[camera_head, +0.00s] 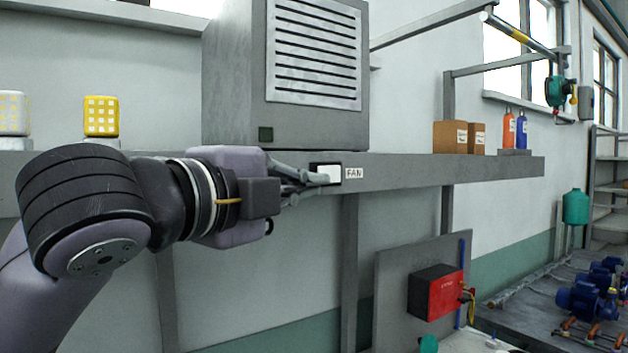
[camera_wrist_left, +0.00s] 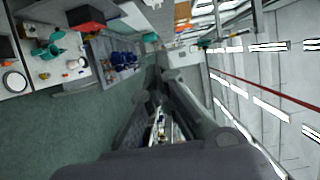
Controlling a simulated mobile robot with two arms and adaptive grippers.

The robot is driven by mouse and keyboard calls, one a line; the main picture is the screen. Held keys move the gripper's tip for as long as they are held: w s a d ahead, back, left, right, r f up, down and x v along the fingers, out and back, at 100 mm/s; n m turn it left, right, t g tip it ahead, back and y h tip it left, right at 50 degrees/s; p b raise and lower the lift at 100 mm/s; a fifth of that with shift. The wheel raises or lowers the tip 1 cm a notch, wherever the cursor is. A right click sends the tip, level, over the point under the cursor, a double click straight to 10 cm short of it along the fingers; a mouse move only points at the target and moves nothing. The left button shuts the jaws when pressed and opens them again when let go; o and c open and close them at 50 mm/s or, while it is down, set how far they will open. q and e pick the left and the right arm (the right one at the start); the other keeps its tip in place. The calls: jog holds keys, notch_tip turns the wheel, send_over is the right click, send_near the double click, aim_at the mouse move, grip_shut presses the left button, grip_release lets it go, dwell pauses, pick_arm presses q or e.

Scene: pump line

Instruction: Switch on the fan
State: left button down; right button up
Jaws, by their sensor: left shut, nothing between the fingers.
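The fan (camera_head: 318,60) is a large grey box with a slatted vent, standing on a grey shelf. A small dark green square (camera_head: 265,134) sits low on its front. On the shelf's front edge is a dark-framed switch with a white rocker (camera_head: 332,173), beside a label reading FAN (camera_head: 354,173). My left gripper (camera_head: 312,181) is shut and empty, its fingertips at the left side of the switch. I cannot tell whether they touch it. Its fingers also show in the left wrist view (camera_wrist_left: 164,82). My right gripper is in neither view.
The grey shelf (camera_head: 420,172) runs along the wall. Cardboard boxes (camera_head: 458,137), an orange bottle (camera_head: 508,129) and a blue bottle (camera_head: 521,130) stand on it at right. A yellow lamp-like block (camera_head: 101,116) is at left. A red box (camera_head: 436,292) is mounted on a grey panel below.

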pick_arm(q)
jog(key=w+d+p, duration=0.2)
jog(key=w+p, duration=0.3)
jog(key=w, duration=0.6)
jog(key=shift+d, duration=0.2)
jog(key=shift+w+a+p, duration=0.2)
jog(key=shift+a+p, duration=0.45)
jog(key=shift+p, duration=0.2)
dwell(0.5)
jog(key=shift+a, duration=0.15)
